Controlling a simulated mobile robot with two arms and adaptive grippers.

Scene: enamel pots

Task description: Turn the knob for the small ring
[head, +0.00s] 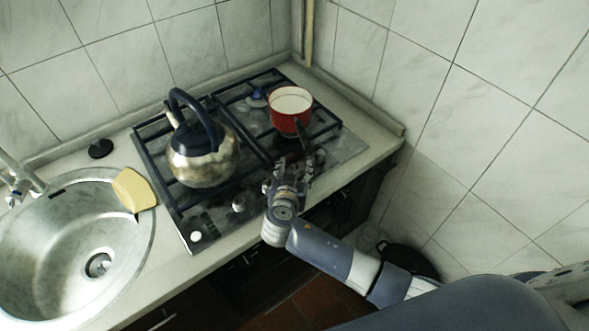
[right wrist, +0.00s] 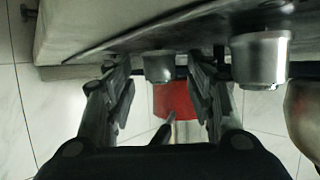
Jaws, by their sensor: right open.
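My right gripper (head: 292,168) is over the front right part of the gas hob (head: 208,226), fingers pointing toward the red pot. In the right wrist view its two fingers (right wrist: 163,88) are spread apart with nothing gripped. A metal knob (right wrist: 158,66) shows in the gap between them; I cannot tell whether they touch it. A second metal knob (right wrist: 260,60) is to the right, outside the fingers. In the head view a silver knob (head: 239,203) and a pale knob (head: 196,237) are left of the gripper, which hides other knobs. Knob markings are unreadable. My left gripper is out of view.
A steel kettle (head: 203,160) stands on the left of the hob. A red pot (head: 288,122) stands at the back right, its dark handle toward my gripper. A sink (head: 60,255) with a yellow sponge (head: 134,190) on its rim is left. Tiled walls close the back and right.

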